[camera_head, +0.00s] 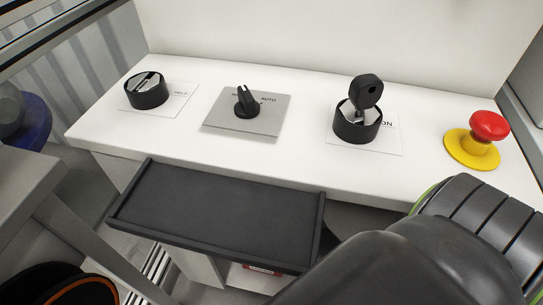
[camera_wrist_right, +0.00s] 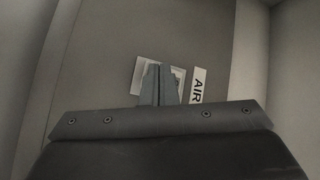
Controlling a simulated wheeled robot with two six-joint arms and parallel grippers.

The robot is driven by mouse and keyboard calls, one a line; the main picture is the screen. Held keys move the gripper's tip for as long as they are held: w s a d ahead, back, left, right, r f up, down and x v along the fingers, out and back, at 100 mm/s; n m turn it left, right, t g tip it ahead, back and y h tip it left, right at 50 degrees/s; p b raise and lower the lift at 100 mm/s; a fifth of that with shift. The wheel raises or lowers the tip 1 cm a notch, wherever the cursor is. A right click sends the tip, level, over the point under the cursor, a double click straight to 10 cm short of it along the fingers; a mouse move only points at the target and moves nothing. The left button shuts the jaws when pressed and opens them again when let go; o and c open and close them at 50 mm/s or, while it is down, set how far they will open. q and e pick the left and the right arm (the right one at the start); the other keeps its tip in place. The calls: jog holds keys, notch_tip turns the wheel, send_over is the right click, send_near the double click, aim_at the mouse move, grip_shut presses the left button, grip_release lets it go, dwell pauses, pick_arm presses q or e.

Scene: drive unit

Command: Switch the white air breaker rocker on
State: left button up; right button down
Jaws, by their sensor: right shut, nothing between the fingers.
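In the right wrist view, a small white switch plate (camera_wrist_right: 143,72) sits on a grey panel beside a white label (camera_wrist_right: 198,86) reading AIR. My right gripper (camera_wrist_right: 158,68) is shut and empty, with its fingers in front of the plate. The fingers cover most of the plate, so I cannot tell the rocker's position or whether they touch it. In the head view my right arm reaches in from the lower right, and its gripper is hidden. My left gripper is not in view.
The white console carries a black knob (camera_head: 147,91) at left, a selector switch (camera_head: 246,101), a key switch (camera_head: 358,122) and a red emergency button (camera_head: 489,125). A dark tray (camera_head: 218,214) juts out at the front. In the wrist view, walls flank the panel.

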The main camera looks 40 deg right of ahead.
jog(key=shift+w+d, duration=0.25)
dwell(0.5)
jog(key=shift+s, duration=0.1)
jog(key=shift+s+a, duration=0.45)
jog(key=shift+a, duration=0.15)
dwell(0.3)
jog(key=shift+s+a+r, duration=0.25)
jog(key=shift+s+a, duration=0.55)
jog(key=shift+a, duration=0.15)
jog(key=shift+s+a+r, duration=0.2)
jog(key=shift+s+a, duration=0.6)
jog(key=shift+a, duration=0.15)
